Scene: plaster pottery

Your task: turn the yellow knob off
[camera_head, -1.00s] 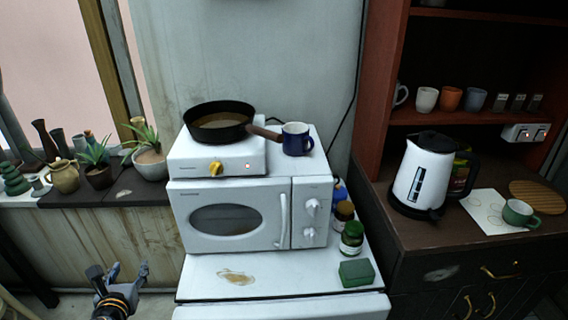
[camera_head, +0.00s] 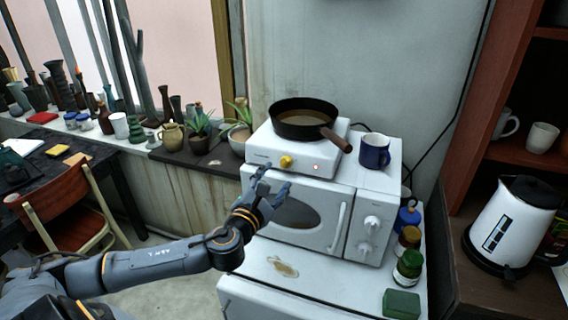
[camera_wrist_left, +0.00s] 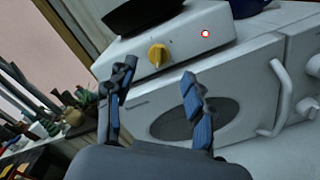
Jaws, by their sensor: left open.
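The yellow knob (camera_head: 286,162) is on the front of a small white hot plate (camera_head: 312,165), which stands on a white microwave (camera_head: 305,212). A small red light (camera_head: 316,168) glows on the hot plate's front, right of the knob. My left gripper (camera_head: 271,180) is open and empty, just below and left of the knob in the head view. In the left wrist view the knob (camera_wrist_left: 157,54) shows beyond and between the two fingers (camera_wrist_left: 155,88), apart from them. My right gripper is not in view.
A black pan (camera_head: 304,120) with a brown handle sits on the hot plate. A blue mug (camera_head: 374,151) stands on the microwave, right of it. Potted plants (camera_head: 201,136) line the sill at left. Jars (camera_head: 408,266) and a green box (camera_head: 401,304) stand at lower right.

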